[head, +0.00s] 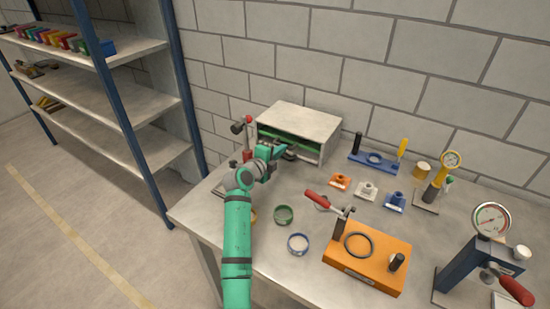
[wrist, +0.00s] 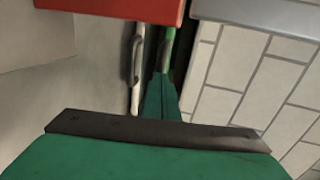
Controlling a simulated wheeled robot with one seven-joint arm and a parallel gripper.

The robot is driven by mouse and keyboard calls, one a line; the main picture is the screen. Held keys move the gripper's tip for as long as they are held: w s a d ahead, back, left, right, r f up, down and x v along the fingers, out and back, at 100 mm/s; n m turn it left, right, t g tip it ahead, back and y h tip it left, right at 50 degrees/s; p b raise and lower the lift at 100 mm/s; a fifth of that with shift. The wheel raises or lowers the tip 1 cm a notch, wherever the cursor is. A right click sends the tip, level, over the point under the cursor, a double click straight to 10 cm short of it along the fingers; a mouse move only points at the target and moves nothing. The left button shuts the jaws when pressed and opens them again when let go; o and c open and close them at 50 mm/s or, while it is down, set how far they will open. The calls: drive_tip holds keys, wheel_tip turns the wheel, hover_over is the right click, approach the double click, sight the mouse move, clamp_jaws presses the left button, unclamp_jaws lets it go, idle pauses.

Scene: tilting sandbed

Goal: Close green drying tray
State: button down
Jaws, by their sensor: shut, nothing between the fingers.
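A pale box-shaped cabinet (head: 300,119) stands at the back of the table against the wall, its front open. The green drying tray (head: 303,144) shows as a green strip inside its opening; my gripper and arm hide part of it. I cannot tell how far out the tray sits. My gripper (head: 284,151) is at the left part of the cabinet front, shut and empty. In the wrist view, my gripper (wrist: 162,78) points toward a narrow green strip (wrist: 170,45) beside a pale bar (wrist: 137,65). Contact between them cannot be told.
A red block-like surface (wrist: 110,8) crosses the top of the wrist view. Red-handled clamp (head: 240,128) stands left of the cabinet. Blue fixture (head: 376,160), orange fixture (head: 368,262), green ring (head: 284,214) and blue ring (head: 298,243) occupy the table. Shelving (head: 150,155) stands left.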

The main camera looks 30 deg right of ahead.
drive_tip(key=shift+w+d+r, duration=0.15)
drive_tip(key=shift+d+r, duration=0.1)
drive_tip(key=shift+d, duration=0.05)
drive_tip(key=shift+a, duration=0.2)
drive_tip(key=shift+d+r, duration=0.1)
drive_tip(key=shift+d, duration=0.1)
drive_tip(key=shift+a, duration=0.45)
drive_tip(key=v, duration=1.3)
drive_tip(key=shift+s+a+f, duration=0.15)
drive_tip(key=shift+s+f, duration=0.1)
drive_tip(key=shift+s, duration=0.25)
